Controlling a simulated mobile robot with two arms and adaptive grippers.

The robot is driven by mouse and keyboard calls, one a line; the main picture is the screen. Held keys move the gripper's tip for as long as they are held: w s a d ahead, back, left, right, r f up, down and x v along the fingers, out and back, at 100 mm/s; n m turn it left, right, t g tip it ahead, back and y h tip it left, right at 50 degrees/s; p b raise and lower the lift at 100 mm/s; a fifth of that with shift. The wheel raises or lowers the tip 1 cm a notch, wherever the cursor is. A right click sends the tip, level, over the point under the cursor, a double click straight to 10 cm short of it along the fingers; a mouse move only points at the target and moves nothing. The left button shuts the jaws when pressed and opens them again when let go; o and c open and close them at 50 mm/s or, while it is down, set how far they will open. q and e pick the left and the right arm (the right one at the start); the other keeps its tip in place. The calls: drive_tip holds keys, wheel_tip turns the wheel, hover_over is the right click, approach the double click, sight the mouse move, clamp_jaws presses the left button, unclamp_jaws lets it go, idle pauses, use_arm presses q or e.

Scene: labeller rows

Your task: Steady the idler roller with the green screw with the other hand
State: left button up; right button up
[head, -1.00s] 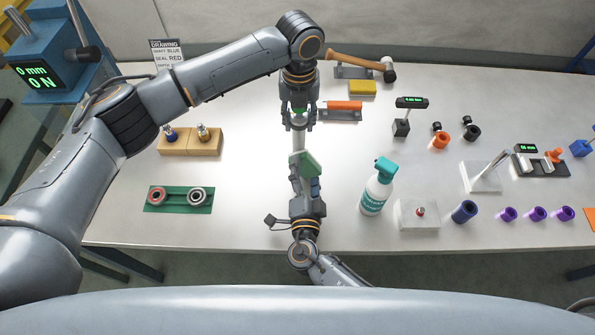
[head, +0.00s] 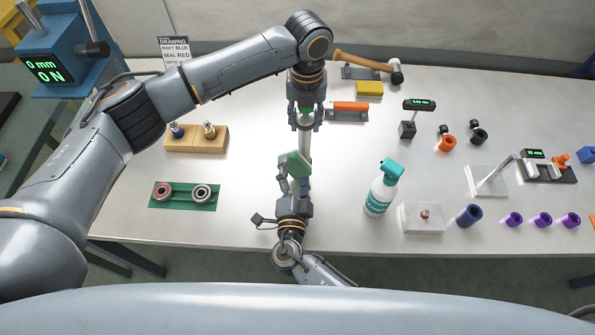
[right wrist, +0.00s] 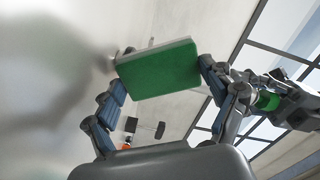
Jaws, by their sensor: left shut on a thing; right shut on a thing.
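The idler roller (head: 304,144) is a light grey rod that extends from my left gripper (head: 305,124) toward the table's front edge. The left gripper is shut on its far end, where a bit of green shows between the fingers. The left gripper and a green part (right wrist: 267,101) also show at the right of the right wrist view. My right gripper (head: 293,180) is shut on a green block (head: 293,164) with a pale edge. The block (right wrist: 160,70) sits between the fingers in the right wrist view. It is beside the roller's near end; I cannot tell whether they touch.
A spray bottle (head: 381,190) stands right of my right gripper. A white block (head: 421,218) and a blue cup (head: 469,215) are farther right. A green bearing holder (head: 183,195) and a wooden block (head: 196,138) are at left. A hammer (head: 367,64) lies at the back.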

drive_tip(key=shift+s+f, duration=0.1)
drive_tip(key=shift+s, duration=3.4)
use_arm(q)
drive_tip(key=o, duration=1.2)
drive_tip(key=shift+o, duration=0.2)
wheel_tip(320, 180, up, 12)
drive_tip(key=shift+f, duration=0.1)
use_arm(e)
drive_tip(key=shift+s, duration=0.1)
